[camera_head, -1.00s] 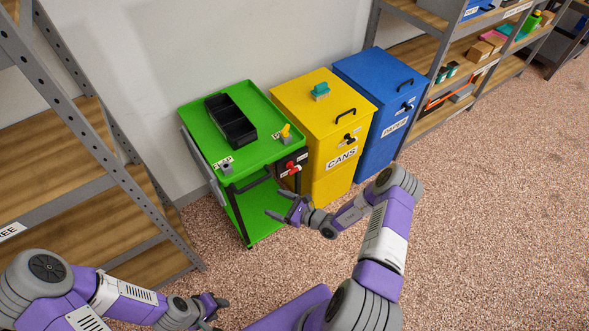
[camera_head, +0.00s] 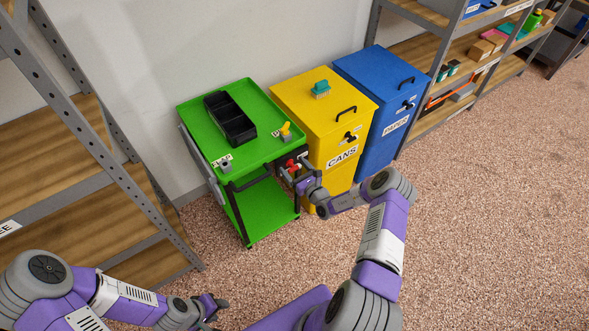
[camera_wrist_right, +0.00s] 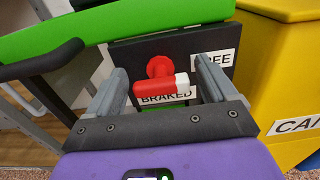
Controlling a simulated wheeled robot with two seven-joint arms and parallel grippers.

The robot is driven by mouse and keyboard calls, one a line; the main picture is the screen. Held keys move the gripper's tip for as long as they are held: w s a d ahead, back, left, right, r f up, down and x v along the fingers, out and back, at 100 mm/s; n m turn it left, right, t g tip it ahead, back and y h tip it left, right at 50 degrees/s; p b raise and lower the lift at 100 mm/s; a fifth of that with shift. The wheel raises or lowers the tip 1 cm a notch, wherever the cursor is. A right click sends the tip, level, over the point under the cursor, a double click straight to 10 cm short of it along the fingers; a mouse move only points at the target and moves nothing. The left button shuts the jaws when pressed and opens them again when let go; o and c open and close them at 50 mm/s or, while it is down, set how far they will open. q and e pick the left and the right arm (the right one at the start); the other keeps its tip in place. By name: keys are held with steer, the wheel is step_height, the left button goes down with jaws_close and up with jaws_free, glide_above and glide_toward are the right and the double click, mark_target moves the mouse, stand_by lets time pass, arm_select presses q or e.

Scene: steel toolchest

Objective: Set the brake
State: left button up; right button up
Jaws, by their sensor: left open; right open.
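The brake lever is a red handle (camera_wrist_right: 150,83) with a white tip, on a red round hub against a black panel (camera_wrist_right: 125,55) on the green cart (camera_head: 262,100). A FREE label (camera_wrist_right: 214,60) is right of the hub and a BRAKED label (camera_wrist_right: 165,97) is below it, partly covered. The handle lies nearly level, its white tip to the right. My right gripper (camera_head: 301,178) is open at the panel; in the right wrist view its fingers (camera_wrist_right: 163,85) stand either side of the handle, apparently without touching. My left gripper (camera_head: 214,306) is open, low and away from the cart.
A black bin (camera_head: 230,118) and a yellow-handled fixture (camera_head: 286,131) are on the cart top. A black push bar (camera_wrist_right: 38,62) is left of my right gripper. The yellow CANS bin (camera_head: 345,125) stands close on the right. Shelving (camera_head: 90,150) is at left.

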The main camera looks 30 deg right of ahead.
steer(key=c, duration=1)
steer(key=shift+o, duration=0.2)
steer(key=m, duration=0.4)
steer(key=shift+p, duration=0.3)
steer(key=m, duration=0.4)
steer(key=shift+d, duration=0.15)
steer(key=m, duration=0.5)
steer(key=shift+f, duration=0.15)
steer(key=m, duration=0.4)
steer(key=shift+f+m, duration=0.1)
steer(key=shift+m, duration=0.3)
